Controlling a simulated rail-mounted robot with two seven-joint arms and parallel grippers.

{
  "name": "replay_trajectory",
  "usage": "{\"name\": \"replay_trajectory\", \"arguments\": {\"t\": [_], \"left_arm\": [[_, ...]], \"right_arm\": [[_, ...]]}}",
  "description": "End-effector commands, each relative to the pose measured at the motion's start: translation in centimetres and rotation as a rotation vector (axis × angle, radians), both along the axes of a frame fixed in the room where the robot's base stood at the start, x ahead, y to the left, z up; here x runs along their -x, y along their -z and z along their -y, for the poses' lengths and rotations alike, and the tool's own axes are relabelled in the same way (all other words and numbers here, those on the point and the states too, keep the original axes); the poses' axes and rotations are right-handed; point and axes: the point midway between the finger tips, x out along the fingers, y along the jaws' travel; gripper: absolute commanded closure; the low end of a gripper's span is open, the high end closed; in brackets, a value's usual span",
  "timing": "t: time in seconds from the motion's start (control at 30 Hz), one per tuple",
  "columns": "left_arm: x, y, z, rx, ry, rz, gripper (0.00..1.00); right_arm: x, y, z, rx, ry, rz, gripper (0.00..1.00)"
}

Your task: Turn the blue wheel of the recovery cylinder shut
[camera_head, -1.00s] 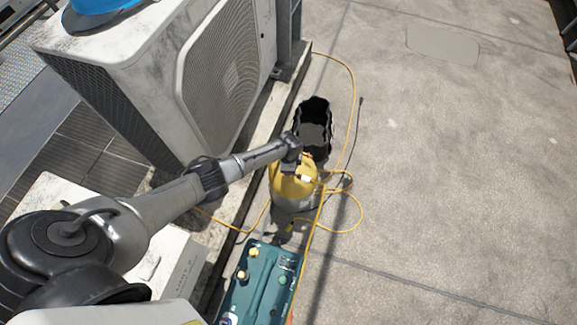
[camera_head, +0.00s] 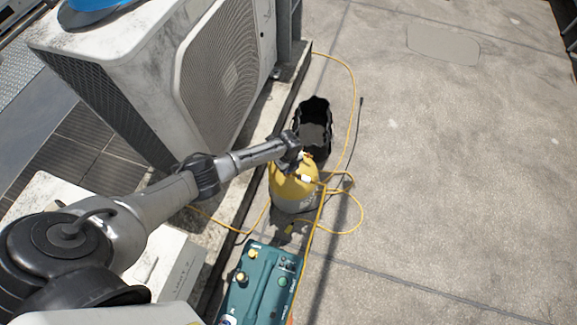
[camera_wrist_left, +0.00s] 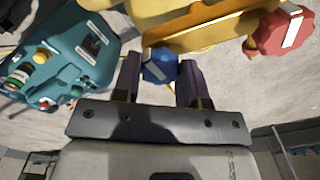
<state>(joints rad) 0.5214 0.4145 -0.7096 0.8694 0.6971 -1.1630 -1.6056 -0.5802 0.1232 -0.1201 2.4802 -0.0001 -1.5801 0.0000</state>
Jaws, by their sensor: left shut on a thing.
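The recovery cylinder (camera_head: 293,188) stands upright on the roof, with a yellow top and a grey lower body. In the left wrist view its yellow collar (camera_wrist_left: 200,28) spans the top. The blue wheel (camera_wrist_left: 160,65) has a white stripe and sits between the two fingers of my left gripper (camera_wrist_left: 160,72), which is shut on it. A red wheel (camera_wrist_left: 282,30) with a white stripe is at the right of the collar, apart from the gripper. In the head view my left gripper (camera_head: 296,160) is over the cylinder's top and hides the blue wheel. My right gripper is not in view.
A teal recovery machine (camera_head: 262,285) stands in front of the cylinder. A black open bag (camera_head: 314,125) is behind it. A yellow hose (camera_head: 352,95) loops along the floor. A condenser unit (camera_head: 190,70) stands at left. The concrete at right is clear.

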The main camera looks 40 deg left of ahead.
Motion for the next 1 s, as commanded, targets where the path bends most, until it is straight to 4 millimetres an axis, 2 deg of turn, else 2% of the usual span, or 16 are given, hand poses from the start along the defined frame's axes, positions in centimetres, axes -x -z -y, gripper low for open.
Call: {"name": "replay_trajectory", "arguments": {"t": [0.4,0.97,1.0], "left_arm": [[-0.17,-0.2,0.15,0.003,0.174,0.002,0.85],[-0.21,-0.28,0.16,0.003,0.199,0.003,0.85],[-0.21,-0.29,0.15,0.003,0.199,0.003,0.59]], "right_arm": [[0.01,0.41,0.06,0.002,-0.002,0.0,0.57],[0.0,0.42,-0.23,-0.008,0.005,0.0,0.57],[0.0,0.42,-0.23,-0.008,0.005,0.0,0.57]]}}
